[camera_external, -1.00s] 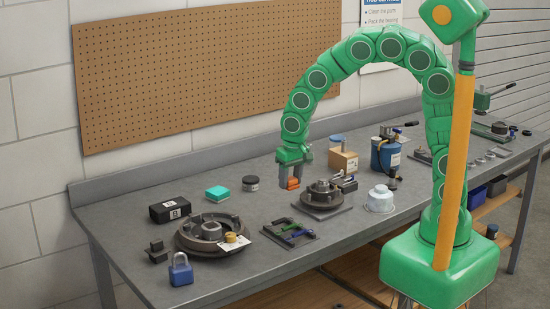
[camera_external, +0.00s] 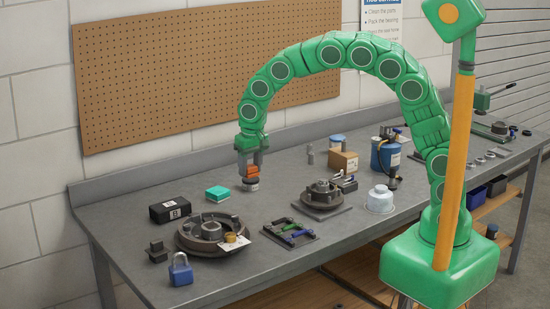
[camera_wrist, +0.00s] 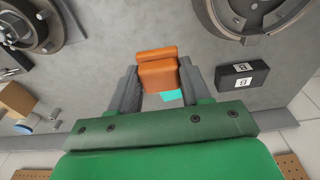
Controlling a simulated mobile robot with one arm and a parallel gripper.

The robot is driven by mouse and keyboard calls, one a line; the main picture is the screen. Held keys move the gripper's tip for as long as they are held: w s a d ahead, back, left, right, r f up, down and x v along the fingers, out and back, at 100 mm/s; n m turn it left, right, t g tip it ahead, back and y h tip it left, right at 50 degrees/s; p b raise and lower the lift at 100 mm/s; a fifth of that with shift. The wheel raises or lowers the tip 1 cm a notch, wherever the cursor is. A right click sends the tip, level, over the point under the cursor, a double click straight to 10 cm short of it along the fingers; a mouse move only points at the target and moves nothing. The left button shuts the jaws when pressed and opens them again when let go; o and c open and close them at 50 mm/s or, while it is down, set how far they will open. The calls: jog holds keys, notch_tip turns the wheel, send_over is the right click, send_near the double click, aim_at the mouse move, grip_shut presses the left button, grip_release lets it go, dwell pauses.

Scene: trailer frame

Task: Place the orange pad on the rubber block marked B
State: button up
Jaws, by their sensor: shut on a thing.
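My gripper is shut on the orange pad.
A teal pad (camera_external: 217,193) lies between my gripper and the block. A large ring-shaped hub (camera_external: 190,243) and a blue padlock (camera_external: 180,271) are in front.

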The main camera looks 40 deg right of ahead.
jog(key=w+a+r, duration=0.2)
jog(key=w+a, duration=0.5)
jog(key=a, duration=0.1)
send_near(177, 201)
jog(key=shift+s+d+f, duration=0.2)
jog(key=shift+s+d, duration=0.45)
jog(key=shift+s, duration=0.1)
jog(key=shift+w+a+f, duration=0.25)
jog(key=shift+w+f, duration=0.1)
jog(key=shift+f, duration=0.35)
jog(key=shift+w+a+f, duration=0.2)
jog(key=shift+w+a, duration=0.05)
jog(key=shift+w+a+f, duration=0.1)
jog(key=shift+w+f, duration=0.05)
jog(key=shift+f, duration=0.1)
jog(key=shift+w+a+f, duration=0.1)
jog(key=shift+w+f, duration=0.05)
jog(key=shift+f, duration=0.15)
jog(key=shift+f, duration=1.45)
jog(key=shift+f, duration=0.1)
